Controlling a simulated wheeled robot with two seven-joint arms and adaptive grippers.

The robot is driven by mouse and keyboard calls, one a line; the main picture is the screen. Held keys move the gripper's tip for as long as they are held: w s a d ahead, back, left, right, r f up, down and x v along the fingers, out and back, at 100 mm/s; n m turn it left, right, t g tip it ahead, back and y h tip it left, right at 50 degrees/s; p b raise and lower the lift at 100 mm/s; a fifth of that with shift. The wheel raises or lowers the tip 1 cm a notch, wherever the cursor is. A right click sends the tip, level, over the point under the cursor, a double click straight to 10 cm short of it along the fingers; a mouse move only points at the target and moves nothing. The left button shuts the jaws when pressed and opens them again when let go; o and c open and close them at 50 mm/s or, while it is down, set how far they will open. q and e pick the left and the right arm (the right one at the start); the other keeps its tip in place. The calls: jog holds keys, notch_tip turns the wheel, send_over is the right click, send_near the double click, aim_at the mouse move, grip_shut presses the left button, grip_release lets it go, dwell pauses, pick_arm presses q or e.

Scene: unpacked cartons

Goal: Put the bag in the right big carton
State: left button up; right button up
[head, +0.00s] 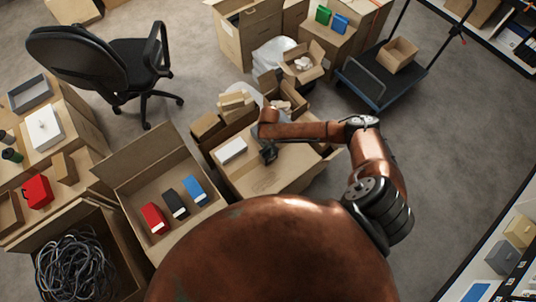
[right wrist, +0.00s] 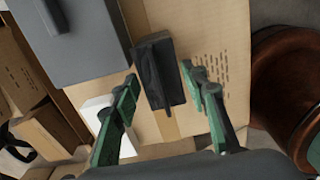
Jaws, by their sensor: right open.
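My right gripper (head: 268,153) is over the flat-topped carton (head: 275,178) in the middle of the head view. In the right wrist view its green fingers (right wrist: 159,76) are apart. A dark block-like thing (right wrist: 158,72) shows between them; I cannot tell whether it is touched or whether it is the bag. A whitish bag-like shape (head: 272,52) shows behind the cartons, and a red bag-like thing (head: 37,191) stands at the left. A big open carton (head: 128,162) at lower centre-left holds red, black and blue items. My left gripper is not in view.
A white box (head: 232,150) lies on the flat-topped carton. Another open carton (head: 130,270) at lower left holds cables. An office chair (head: 110,70) stands at upper left and a trolley (head: 362,85) at upper right. The floor at right is clear.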

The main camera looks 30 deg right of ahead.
aim_at(269, 150)
notch_tip(269, 150, down, 3)
jog(key=shift+f+b, duration=0.1)
jog(key=shift+b, duration=0.25)
jog(key=c, duration=1)
jog(key=shift+r, duration=0.2)
